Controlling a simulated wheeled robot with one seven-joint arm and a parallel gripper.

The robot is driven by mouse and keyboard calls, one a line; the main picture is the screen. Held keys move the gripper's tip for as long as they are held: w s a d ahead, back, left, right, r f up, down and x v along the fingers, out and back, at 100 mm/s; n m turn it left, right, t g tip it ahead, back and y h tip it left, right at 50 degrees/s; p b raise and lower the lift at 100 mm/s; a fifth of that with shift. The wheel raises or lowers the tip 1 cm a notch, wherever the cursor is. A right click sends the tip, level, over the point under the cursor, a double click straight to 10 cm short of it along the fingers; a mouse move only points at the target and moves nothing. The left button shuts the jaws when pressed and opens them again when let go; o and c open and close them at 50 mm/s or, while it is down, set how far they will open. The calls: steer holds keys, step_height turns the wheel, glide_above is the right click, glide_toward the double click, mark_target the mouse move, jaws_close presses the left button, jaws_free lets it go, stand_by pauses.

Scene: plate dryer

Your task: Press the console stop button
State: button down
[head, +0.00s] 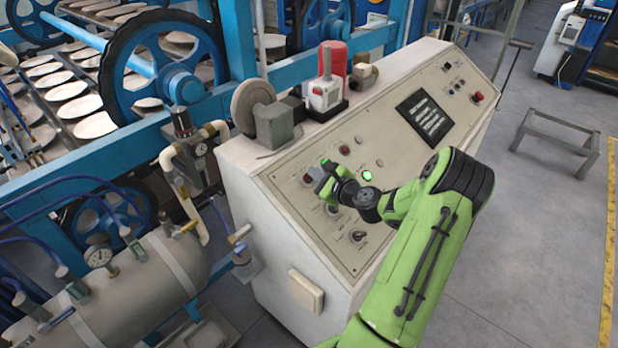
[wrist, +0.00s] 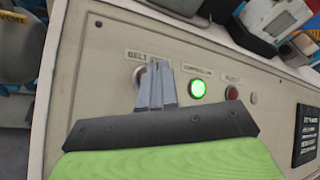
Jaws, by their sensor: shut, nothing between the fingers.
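The sloped console panel (head: 300,215) carries several buttons and knobs. A red button (head: 308,178) is at its left end. In the wrist view a round control (wrist: 138,76) under a label starting "BELT" is partly hidden behind the fingers. A lit green button (wrist: 197,88) and a dark red button (wrist: 231,92) are to its right. Another red button (head: 477,97) sits at the panel's far right. I cannot read which one is marked stop. My gripper (head: 322,181) is shut and empty, its fingertips (wrist: 158,68) at the left control. I cannot tell whether they touch it.
A red and white device (head: 325,92) and a grey motor-like unit (head: 270,120) stand on the console top. A black text plate (head: 425,118) is right of the buttons. A tank (head: 140,275) with pipes stands left. Floor on the right is clear near a low stand (head: 560,135).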

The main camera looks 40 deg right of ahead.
steer(key=shift+f, duration=0.1)
steer(key=shift+w+f, duration=0.2)
steer(key=shift+f, duration=0.05)
steer(key=shift+w+f+b, duration=0.2)
steer(key=shift+f+b, duration=0.1)
steer(key=shift+f, duration=0.1)
stand_by(0.7)
steer(key=shift+r, duration=0.1)
steer(key=shift+s+r+p, duration=0.45)
steer(key=shift+r+p, duration=0.2)
steer(key=shift+r, duration=0.05)
steer(key=r+p, duration=0.1)
steer(key=s+r+p, duration=0.1)
steer(key=r, duration=0.1)
steer(key=s+r+p, duration=0.1)
steer(key=shift+s+d+r, duration=0.1)
steer(key=shift+s+r, duration=0.05)
steer(key=shift+s, duration=0.1)
stand_by(0.3)
